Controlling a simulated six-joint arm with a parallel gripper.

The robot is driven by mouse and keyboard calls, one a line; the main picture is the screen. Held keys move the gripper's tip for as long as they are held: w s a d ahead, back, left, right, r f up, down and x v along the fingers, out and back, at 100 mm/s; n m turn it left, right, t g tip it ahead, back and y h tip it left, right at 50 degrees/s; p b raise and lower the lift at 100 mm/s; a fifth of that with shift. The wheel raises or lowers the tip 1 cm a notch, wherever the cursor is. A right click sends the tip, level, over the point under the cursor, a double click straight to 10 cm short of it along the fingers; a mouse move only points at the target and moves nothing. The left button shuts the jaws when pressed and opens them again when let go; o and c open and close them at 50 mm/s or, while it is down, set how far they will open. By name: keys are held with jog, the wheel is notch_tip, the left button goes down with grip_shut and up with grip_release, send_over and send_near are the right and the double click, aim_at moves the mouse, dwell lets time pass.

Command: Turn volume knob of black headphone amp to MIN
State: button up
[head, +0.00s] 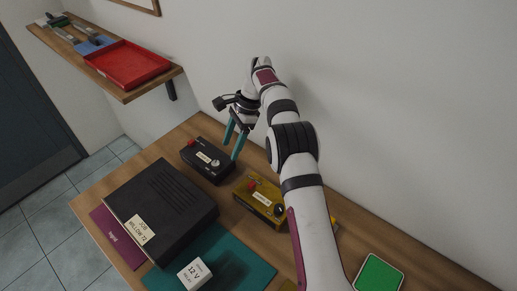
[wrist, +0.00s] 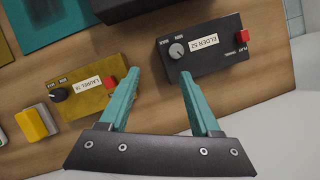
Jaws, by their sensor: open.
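The black headphone amp (head: 207,160) stands on the wooden bench, with a red control at one end and a light grey knob at the other. In the wrist view the black amp (wrist: 212,56) carries a label reading ELDER 52. Its grey volume knob (wrist: 178,50) has small markings beside it, too small to read surely, and a pale pointer line whose direction I cannot make out. My gripper (head: 234,144) has teal fingers and is open and empty above the amp's near side. In the wrist view my gripper (wrist: 158,80) has its fingertips below the knob in the picture, apart from it.
A yellow amp (head: 258,198) with a black knob and red control stands beside the black amp. A large black box (head: 165,205) stands left. A white 12 V box (head: 194,274) sits on a teal mat (head: 235,258). A wall rises behind; a red tray (head: 128,66) is on the shelf.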

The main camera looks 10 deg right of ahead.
send_over(216, 163)
jog(key=d, duration=0.1)
jog(key=f, duration=0.3)
jog(key=shift+w+d, duration=0.15)
jog(key=shift+d, duration=0.05)
jog(key=f, duration=0.4)
jog(key=shift+a+f, duration=0.15)
jog(key=shift+a, duration=0.2)
jog(key=shift+r+m, duration=0.2)
jog(key=shift+m, duration=0.3)
jog(key=shift+m+t, duration=0.4)
jog(key=shift+m, duration=0.3)
jog(key=s+d+v, duration=0.1)
jog(key=v, duration=1.5)
jog(key=s+d+r+n, duration=0.1)
jog(key=s+r, duration=0.2)
jog(key=s, duration=0.3)
jog(key=s+d+r+n, duration=0.1)
jog(key=s+r+n, duration=0.1)
jog(key=s, duration=0.5)
jog(key=s+d+r+n+h, duration=0.1)
jog(key=s+r+n, duration=0.1)
jog(key=s+r, duration=0.2)
jog(key=shift+s+d, duration=0.35)
jog(key=shift+s, duration=0.9)
